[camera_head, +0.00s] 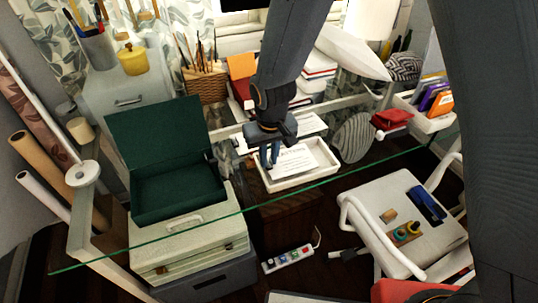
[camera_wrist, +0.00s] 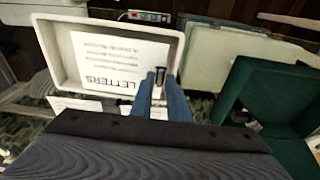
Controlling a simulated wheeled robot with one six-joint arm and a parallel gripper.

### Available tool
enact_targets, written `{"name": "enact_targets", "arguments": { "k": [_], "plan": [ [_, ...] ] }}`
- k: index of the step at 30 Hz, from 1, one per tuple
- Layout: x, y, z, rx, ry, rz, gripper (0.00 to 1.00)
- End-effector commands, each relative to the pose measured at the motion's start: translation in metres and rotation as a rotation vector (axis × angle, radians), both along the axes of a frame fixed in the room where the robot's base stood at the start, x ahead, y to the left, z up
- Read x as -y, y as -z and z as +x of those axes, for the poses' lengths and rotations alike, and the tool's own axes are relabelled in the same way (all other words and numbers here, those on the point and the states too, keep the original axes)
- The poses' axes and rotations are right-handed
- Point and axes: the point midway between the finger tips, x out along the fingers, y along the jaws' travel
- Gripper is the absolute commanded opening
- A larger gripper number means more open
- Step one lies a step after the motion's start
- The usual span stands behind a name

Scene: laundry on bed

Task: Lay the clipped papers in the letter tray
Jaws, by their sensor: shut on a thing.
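The clipped papers (camera_head: 298,158) are white sheets with print and the heading "LETTERS" in the wrist view (camera_wrist: 108,58). They lie in or just over the white letter tray (camera_head: 290,184), mostly within its rim; I cannot tell whether they rest on its floor. The tray's rim also shows in the wrist view (camera_wrist: 55,50). A dark clip (camera_wrist: 159,77) is at one corner of the papers. My gripper (camera_head: 270,162) points down at the tray's left side in the head view. Its blue fingers (camera_wrist: 160,82) are shut on the clip end of the papers.
The tray stands on a glass desk top. A green open box (camera_head: 175,185) sits on a pale case to the left. White papers (camera_head: 305,128) lie behind the tray. A striped round object (camera_head: 353,138) stands at its right. A power strip (camera_head: 288,258) lies below the glass.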

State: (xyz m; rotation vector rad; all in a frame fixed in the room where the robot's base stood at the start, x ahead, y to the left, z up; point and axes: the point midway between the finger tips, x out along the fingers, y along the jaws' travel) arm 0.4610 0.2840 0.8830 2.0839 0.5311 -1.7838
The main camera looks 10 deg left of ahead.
Motion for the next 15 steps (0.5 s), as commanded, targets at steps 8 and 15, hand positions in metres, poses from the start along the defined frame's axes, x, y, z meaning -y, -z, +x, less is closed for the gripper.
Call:
{"name": "enact_targets", "arguments": {
  "k": [8, 15],
  "plan": [
    [-0.0001, 0.0002, 0.0001, 0.0, 0.0, 0.0, 0.22],
    [-0.0001, 0.0002, 0.0001, 0.0, 0.0, 0.0, 0.37]
  ]
}}
